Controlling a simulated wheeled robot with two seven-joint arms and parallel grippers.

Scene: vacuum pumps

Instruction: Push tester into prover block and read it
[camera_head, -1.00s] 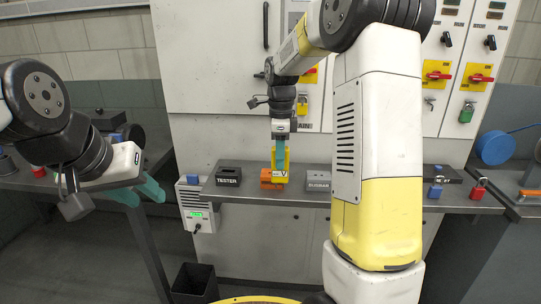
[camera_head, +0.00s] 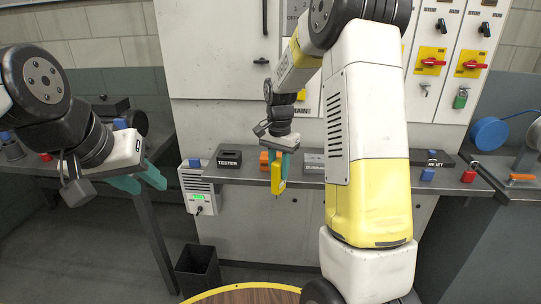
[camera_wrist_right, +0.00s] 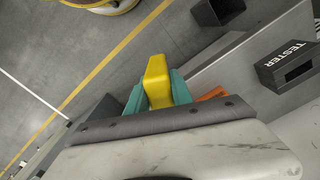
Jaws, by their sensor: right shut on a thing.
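My right gripper (camera_head: 285,164) is shut on the yellow tester (camera_head: 278,178) and holds it in front of the shelf edge. In the right wrist view the yellow tester (camera_wrist_right: 157,78) sits between the teal fingers (camera_wrist_right: 155,97). The orange block (camera_head: 264,161), which looks like the prover block, is on the shelf behind and slightly left of the tester; the tester is apart from it. Part of it shows in the right wrist view (camera_wrist_right: 211,94). My left gripper (camera_head: 140,183) is open and empty at the left. The tester's display is not readable here.
A black TESTER holder (camera_head: 229,159) stands on the grey shelf (camera_head: 236,180), left of the orange block. A grey BUSBAR block (camera_head: 313,161) stands to the right. A black bin (camera_head: 197,270) is on the floor. Padlocks, including a red one (camera_head: 468,176), lie further right.

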